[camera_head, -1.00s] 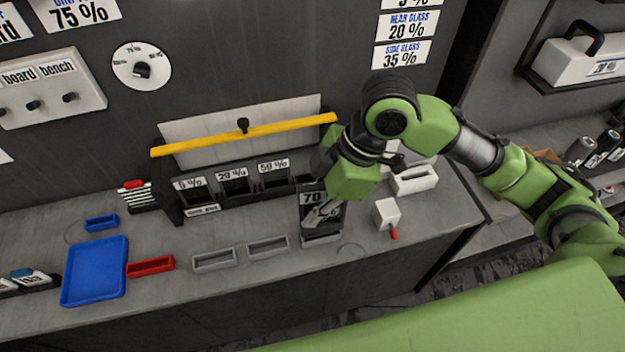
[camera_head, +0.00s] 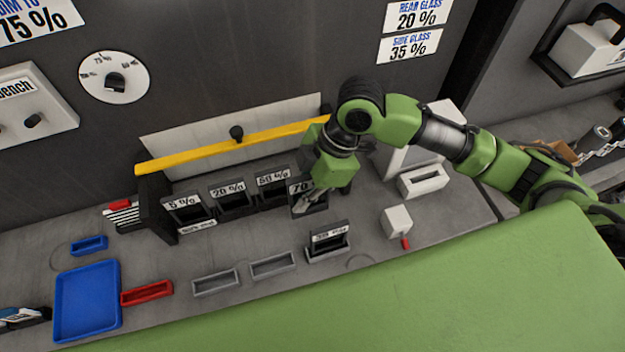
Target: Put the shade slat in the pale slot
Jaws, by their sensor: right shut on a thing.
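A dark slat with a white label reading 70 (camera_head: 309,198) is held in my right gripper (camera_head: 304,203). My right gripper is shut on it, close to the right end of the labelled rack; I cannot tell whether it touches the rack. A white block with a slot in its top (camera_head: 422,181), the palest slotted piece in view, stands to the right of the gripper; its slot looks empty. A small holder (camera_head: 328,250) stands in front of the gripper with a dark, white-labelled piece upright in it. My left gripper is not in view.
A rack with 5 %, 20 % and 50 % bins (camera_head: 232,204) stands under a yellow bar (camera_head: 235,146). Two grey slotted holders (camera_head: 272,264), a red one (camera_head: 147,292) and a blue tray (camera_head: 87,300) are on the bench. A white block with a red tip (camera_head: 397,222) stands at right.

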